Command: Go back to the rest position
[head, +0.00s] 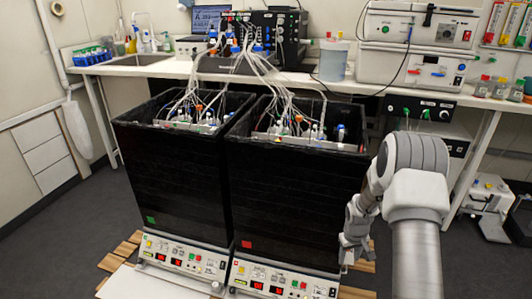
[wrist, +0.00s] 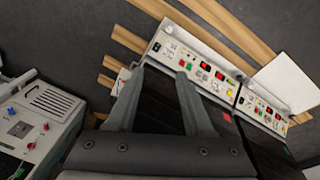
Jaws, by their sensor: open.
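Two black box-shaped shaker bioreactors stand side by side on the floor in the head view, the left one (head: 170,180) with a green square and the right one (head: 295,205) with a red square. Each has a white control panel at its base, the left panel (head: 180,258) and the right panel (head: 280,280). My gripper (head: 350,250) hangs low beside the right bioreactor's right side. In the wrist view my gripper (wrist: 160,72) is open, with nothing between its fingers, and the right panel (wrist: 190,58) lies beyond the fingertips. I cannot tell whether it touches the bioreactor.
A bench (head: 150,70) behind holds a laptop (head: 208,20), a black pump unit (head: 278,35) with many tubes, a bucket (head: 334,60) and stacked white instruments (head: 410,65). Wooden slats (head: 130,250) lie under the bioreactors. Dark floor is open at left.

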